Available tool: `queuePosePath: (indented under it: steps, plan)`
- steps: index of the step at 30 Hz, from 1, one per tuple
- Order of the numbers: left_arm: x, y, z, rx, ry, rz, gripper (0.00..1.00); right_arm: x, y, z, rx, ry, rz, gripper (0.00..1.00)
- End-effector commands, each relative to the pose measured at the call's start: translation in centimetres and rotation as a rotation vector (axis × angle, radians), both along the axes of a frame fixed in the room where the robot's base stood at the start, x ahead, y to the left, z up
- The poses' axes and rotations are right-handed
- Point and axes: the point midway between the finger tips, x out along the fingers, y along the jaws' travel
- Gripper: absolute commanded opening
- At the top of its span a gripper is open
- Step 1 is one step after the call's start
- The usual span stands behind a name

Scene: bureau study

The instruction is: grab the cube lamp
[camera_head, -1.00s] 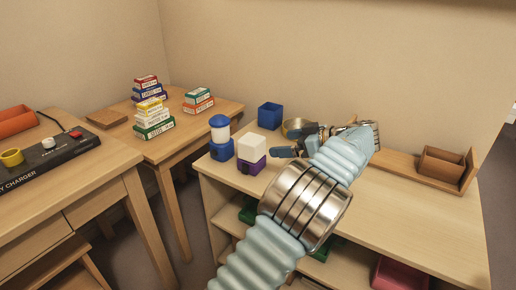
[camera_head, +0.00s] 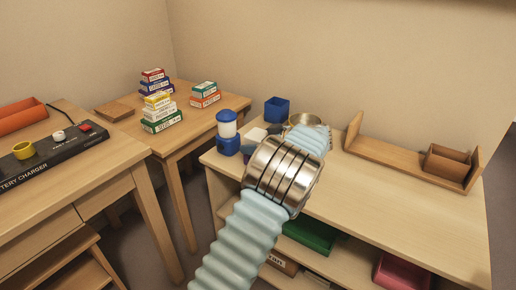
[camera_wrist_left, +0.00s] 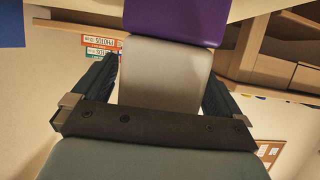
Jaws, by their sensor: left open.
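The cube lamp has a white cube on a purple base. In the head view its white top (camera_head: 256,135) shows on the shelf top, and my left arm hides most of the rest. In the left wrist view, which looks upside down, the white cube (camera_wrist_left: 165,75) fills the middle, with the purple base (camera_wrist_left: 175,20) above it. My left gripper (camera_wrist_left: 163,82) is open, with one dark finger on each side of the white cube. I cannot tell if the fingers touch it. My right gripper is not in view.
A blue lantern (camera_head: 228,130) stands close to the left of the lamp. A blue open box (camera_head: 277,109) and a brass bowl (camera_head: 303,119) stand behind. A wooden rack (camera_head: 405,160) is at the right. The shelf top's front right (camera_head: 400,225) is clear.

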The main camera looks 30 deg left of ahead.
Motion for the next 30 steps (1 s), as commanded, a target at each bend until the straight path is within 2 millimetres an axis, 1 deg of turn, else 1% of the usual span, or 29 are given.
queuePosePath:
  steps: [2,3,5,15,22,25,29,30]
  plan:
    - [0.0,0.0,0.0,0.0,0.0,0.0,1.0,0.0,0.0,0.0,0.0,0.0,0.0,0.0]
    - [0.0,0.0,0.0,0.0,0.0,0.0,0.98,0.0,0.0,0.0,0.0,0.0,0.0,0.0]
    - [0.0,0.0,0.0,0.0,0.0,0.0,0.89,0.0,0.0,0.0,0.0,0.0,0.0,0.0]
    - [0.0,-0.1,0.0,0.0,0.0,0.0,0.37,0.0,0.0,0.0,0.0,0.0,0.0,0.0]
    - [0.0,-0.1,0.1,0.0,-0.001,-0.001,0.37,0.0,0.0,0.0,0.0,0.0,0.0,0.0]
    - [0.0,-0.1,0.5,0.0,-0.001,-0.001,0.37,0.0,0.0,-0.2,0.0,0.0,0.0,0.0]
    - [0.1,-0.1,1.7,0.0,-0.004,-0.002,0.37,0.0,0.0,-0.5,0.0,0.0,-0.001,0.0]
    - [0.1,-0.1,2.4,0.0,-0.005,0.0,0.37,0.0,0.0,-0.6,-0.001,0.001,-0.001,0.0]
